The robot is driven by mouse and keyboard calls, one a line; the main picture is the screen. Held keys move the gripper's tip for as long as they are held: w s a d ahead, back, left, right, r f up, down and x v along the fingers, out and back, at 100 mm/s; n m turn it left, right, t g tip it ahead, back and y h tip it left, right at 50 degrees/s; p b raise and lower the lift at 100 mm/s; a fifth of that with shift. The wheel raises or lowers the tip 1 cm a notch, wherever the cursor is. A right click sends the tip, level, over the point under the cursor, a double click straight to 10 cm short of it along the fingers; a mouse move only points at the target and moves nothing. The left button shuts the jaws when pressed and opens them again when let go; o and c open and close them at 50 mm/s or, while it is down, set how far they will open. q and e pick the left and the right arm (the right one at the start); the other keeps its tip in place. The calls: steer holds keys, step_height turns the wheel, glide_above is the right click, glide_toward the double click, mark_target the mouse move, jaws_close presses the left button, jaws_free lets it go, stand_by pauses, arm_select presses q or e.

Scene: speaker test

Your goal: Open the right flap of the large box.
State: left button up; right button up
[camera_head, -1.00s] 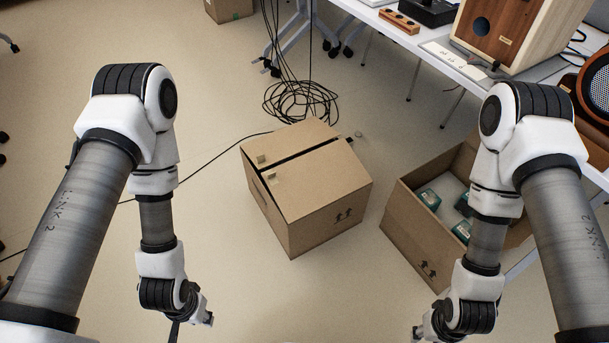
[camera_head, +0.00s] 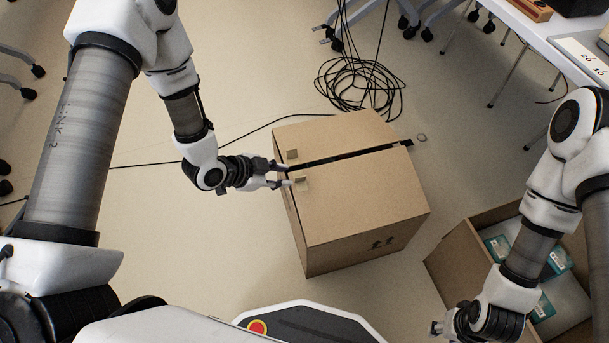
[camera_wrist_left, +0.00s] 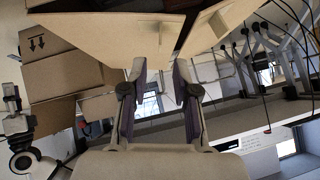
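The large box (camera_head: 365,235) is brown cardboard and stands closed on the floor in the head view. Its far flap (camera_head: 340,133) and its near, right-hand flap (camera_head: 365,188) lie flat, with a dark gap between them. A small tab sits on each flap near the left edge. My left gripper (camera_head: 284,174) is at the box's left edge, by the gap and tabs; contact cannot be told. In the left wrist view its fingers (camera_wrist_left: 160,95) are apart with nothing between them, and the flaps fill the top. My right gripper (camera_head: 437,328) is small and partly hidden at the bottom.
An open cardboard box (camera_head: 453,262) with several teal-labelled packs stands at the right, partly behind my right arm. Coiled black cable (camera_head: 350,85) lies on the floor behind the large box. A white table (camera_head: 545,32) is at top right. Floor left of the box is mostly clear.

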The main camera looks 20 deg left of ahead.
mark_target(301, 177)
arm_select(q)
steer(key=b+x, duration=0.3)
steer(key=x, duration=0.4)
steer(key=shift+w+d+f, duration=0.15)
steer(key=shift+w+f, duration=0.05)
steer(key=shift+f, duration=0.05)
jaws_close()
